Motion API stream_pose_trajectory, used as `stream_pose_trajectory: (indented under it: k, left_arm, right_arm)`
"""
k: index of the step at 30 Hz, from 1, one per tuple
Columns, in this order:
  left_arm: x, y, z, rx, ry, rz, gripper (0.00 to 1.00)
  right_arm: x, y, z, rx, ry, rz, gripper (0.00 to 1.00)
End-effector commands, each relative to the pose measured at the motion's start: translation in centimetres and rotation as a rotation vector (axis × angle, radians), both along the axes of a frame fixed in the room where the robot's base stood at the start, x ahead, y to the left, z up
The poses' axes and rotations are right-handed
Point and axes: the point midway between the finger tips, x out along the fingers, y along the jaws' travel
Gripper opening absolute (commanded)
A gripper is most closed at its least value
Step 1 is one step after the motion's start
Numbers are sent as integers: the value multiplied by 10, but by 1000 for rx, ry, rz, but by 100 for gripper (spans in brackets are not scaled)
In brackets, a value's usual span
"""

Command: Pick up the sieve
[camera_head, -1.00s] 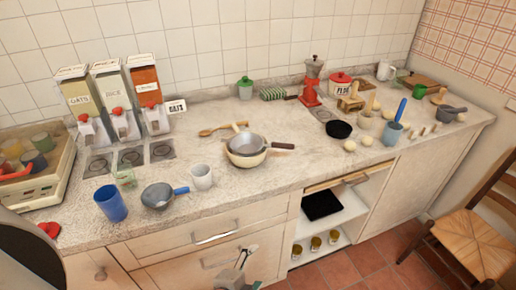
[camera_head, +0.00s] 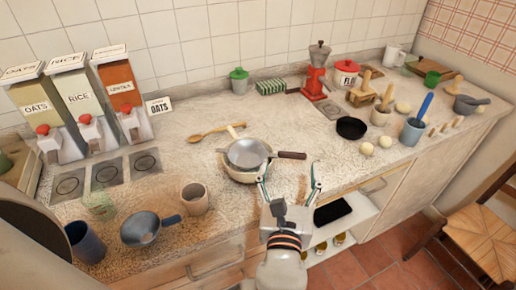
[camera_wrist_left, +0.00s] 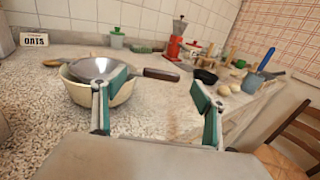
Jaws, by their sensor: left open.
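A grey metal sieve (camera_head: 247,153) with a dark brown handle sits in a cream bowl (camera_head: 240,176) on the counter. Its handle points right. The sieve (camera_wrist_left: 96,68) and bowl (camera_wrist_left: 118,98) also show in the left wrist view, partly hidden by a finger. My left gripper (camera_head: 289,178) is open and empty at the counter's front edge, in front of the handle. In the left wrist view its fingers (camera_wrist_left: 158,98) stand apart, the handle beyond them. A second grey round pan or sieve (camera_head: 139,230) with a blue handle lies front left. My right gripper is not in view.
A beige cup (camera_head: 195,198) and a blue cup (camera_head: 85,243) stand front left. A wooden spoon (camera_head: 210,132) lies behind the bowl. A black pan (camera_head: 351,128) and pale balls lie to the right. Dispensers (camera_head: 80,95) stand at the back left.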

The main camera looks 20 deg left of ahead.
Motion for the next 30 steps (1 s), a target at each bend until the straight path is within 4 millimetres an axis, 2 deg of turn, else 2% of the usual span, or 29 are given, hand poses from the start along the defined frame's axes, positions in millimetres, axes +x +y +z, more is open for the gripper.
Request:
stream_pose_trajectory:
  k: [6, 16, 20, 26, 30]
  left_arm:
    - [23, 4, 0, 0, -2, 0, 72]
    - [65, 9, -3, -1, -1, -1, 72]
    - [72, 11, -4, -2, 1, -1, 72]
    - [72, 11, -5, -2, 1, -1, 72]
    - [72, 11, -5, -2, 1, -1, 38]
  right_arm:
    - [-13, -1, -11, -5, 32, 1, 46]
    - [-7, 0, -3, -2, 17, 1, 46]
    - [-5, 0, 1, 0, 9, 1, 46]
    - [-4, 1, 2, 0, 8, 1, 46]
    - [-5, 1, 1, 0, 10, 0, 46]
